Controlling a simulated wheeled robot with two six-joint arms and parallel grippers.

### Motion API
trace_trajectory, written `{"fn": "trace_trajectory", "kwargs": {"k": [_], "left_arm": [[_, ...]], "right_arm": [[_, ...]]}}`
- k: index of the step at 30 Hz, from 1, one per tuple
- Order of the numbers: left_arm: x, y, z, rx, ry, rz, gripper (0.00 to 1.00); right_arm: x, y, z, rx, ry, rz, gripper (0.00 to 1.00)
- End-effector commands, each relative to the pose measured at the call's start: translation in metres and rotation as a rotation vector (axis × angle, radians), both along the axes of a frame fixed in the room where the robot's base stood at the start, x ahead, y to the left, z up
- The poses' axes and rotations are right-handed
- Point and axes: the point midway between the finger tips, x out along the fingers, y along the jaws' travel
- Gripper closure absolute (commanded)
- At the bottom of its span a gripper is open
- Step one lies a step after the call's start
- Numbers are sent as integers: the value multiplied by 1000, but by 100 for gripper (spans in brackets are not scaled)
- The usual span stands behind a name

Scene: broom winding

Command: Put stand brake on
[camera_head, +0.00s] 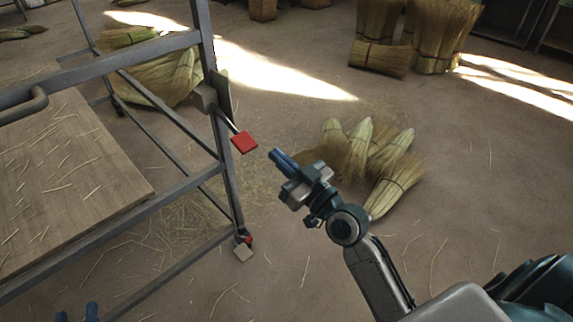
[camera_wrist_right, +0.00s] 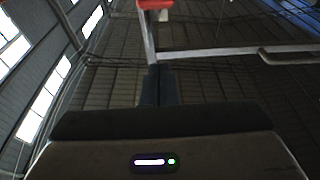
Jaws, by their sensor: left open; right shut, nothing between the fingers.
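The metal stand (camera_head: 215,130) is on the left in the head view. A lever with a red pad (camera_head: 244,142) sticks out to the right from its upright post. The red pad also shows at the top of the right wrist view (camera_wrist_right: 155,4). My right gripper (camera_head: 278,156) is shut and empty, with its blue fingertips just right of and below the red pad, apparently apart from it. Its dark fingers show in the right wrist view (camera_wrist_right: 158,85). My left gripper (camera_head: 77,313) shows only as two spread blue fingertips at the bottom left edge, open and empty.
A smaller red part (camera_head: 248,239) and a pale block (camera_head: 243,253) are at the post's foot. A wooden board (camera_head: 70,170) lies inside the frame. Broom bundles (camera_head: 385,165) lie on the floor behind my right gripper. Floor to the right is mostly clear.

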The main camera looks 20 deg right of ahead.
Motion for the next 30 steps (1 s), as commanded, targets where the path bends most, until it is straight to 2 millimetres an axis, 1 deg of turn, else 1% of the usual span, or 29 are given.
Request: {"fn": "trace_trajectory", "kwargs": {"k": [1,3,6,23,26,29,30], "left_arm": [[1,0,1,1,-9,1,59],[1,0,4,2,-20,1,59],[1,0,6,2,-30,2,59],[2,0,6,3,-32,1,59],[2,0,6,3,-32,1,59],[2,0,6,3,-32,1,59],[2,0,6,3,-32,1,59]], "right_arm": [[-6,-2,-2,-2,1,1,100],[-11,-4,-2,-1,1,1,100],[-15,-5,-3,1,0,1,100],[-17,-5,-4,2,3,-1,100],[-25,-6,-14,5,25,-21,100],[-44,-10,-33,14,71,-66,100],[-53,-11,-41,16,90,-87,100]]}}
